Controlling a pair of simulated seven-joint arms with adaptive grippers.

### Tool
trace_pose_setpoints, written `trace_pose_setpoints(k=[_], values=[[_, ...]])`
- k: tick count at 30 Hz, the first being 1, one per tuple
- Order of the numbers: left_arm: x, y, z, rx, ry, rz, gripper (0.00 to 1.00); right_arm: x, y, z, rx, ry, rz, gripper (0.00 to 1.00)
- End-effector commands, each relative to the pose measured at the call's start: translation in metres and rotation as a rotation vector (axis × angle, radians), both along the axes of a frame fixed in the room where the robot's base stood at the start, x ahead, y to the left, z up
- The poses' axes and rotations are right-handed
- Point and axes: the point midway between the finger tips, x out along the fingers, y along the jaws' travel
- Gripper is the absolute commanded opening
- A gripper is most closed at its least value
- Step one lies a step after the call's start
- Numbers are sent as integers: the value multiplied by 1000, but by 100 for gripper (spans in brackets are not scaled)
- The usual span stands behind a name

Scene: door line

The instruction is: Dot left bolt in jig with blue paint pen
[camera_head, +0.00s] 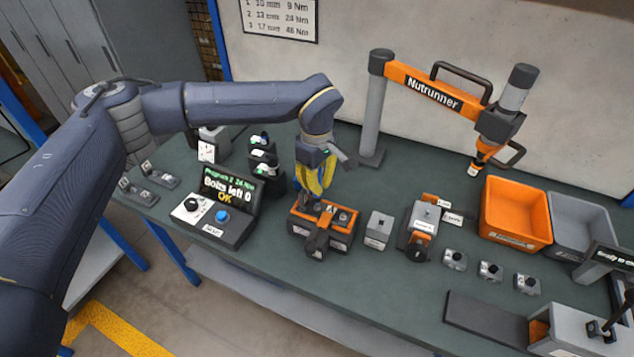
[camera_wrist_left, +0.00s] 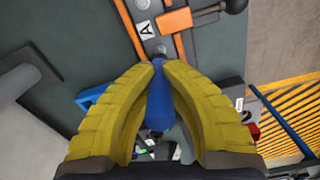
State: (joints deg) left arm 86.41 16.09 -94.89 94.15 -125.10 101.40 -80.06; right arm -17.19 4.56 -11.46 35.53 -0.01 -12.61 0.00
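The jig (camera_head: 322,240) is a dark block with orange edges and a clamp lever on the middle of the table. Bolts (camera_head: 343,215) show as small grey heads in its top; the left one is partly hidden by my gripper. My left gripper (camera_head: 312,192) has yellow fingers and points down over the jig's left part. In the left wrist view its fingers are shut on the blue paint pen (camera_wrist_left: 158,100). The pen's far end lies close to a grey bolt head (camera_wrist_left: 160,50) beside the "A" label; I cannot tell whether they touch. My right gripper is not in view.
A display (camera_head: 230,189) reading "Bolts left 0 OK" stands left of the jig. The nutrunner arm (camera_head: 430,88) hangs at the back. Orange (camera_head: 515,213) and grey (camera_head: 580,220) bins stand at the right.

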Motion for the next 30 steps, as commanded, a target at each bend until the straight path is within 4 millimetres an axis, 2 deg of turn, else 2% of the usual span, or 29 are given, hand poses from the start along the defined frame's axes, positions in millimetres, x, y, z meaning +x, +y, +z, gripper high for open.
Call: trace_pose_setpoints(k=[30], values=[[0, 0, -8, 0, 0, 0, 0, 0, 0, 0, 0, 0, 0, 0]])
